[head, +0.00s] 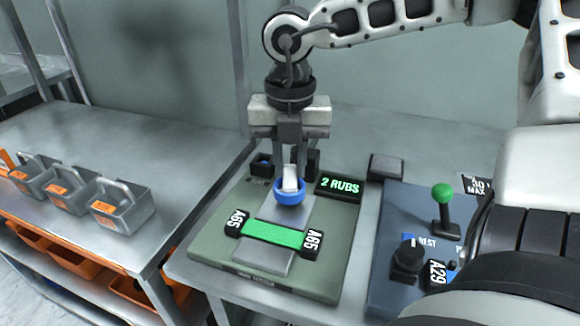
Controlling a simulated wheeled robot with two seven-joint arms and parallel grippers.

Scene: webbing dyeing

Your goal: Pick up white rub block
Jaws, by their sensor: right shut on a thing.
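The white rub block (290,178) stands upright in the middle of the head view, with its lower end in a blue ring-shaped piece (289,195). My right gripper (290,160) points straight down over it and is shut on the white rub block. Its fingers partly hide the block's upper part. The blue piece is over the grey plate of the green test base (215,240); I cannot tell whether it touches the plate. A green webbing strip (272,233) lies across the plate nearer to me, between two black A65 clamps. My left gripper is not in view.
A "2 RUBS" display (339,186) stands just right of the gripper. A blue panel (392,287) with a green-knobbed lever (443,195) and a black dial (407,255) is further right. Grey bins (122,212) stand on the left table (110,150), which has clear room behind them.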

